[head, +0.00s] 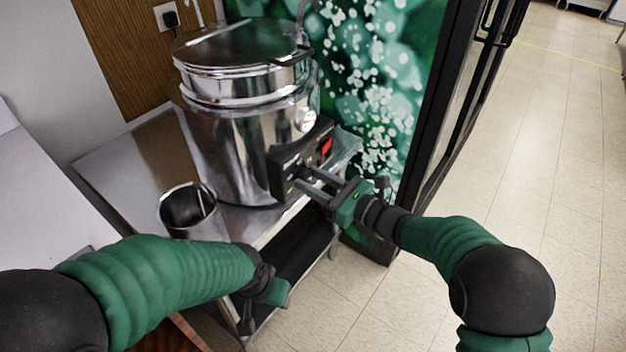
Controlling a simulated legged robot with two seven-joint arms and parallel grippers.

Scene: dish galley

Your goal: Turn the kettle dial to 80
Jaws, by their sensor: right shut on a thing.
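The kettle (235,150) is a large steel pot with a lid, standing upright on a steel table. A black control box (285,165) with a red display (326,146) is on its front right side. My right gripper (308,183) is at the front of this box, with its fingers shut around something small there. The fingers hide the dial, and I cannot read its setting. My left gripper (277,292) hangs low in front of the table, away from the kettle. Its fingers are mostly hidden behind the wrist.
A round white gauge (306,119) sits above the control box. A black-framed glass door (455,110) is at the right. Tiled floor lies open beyond.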

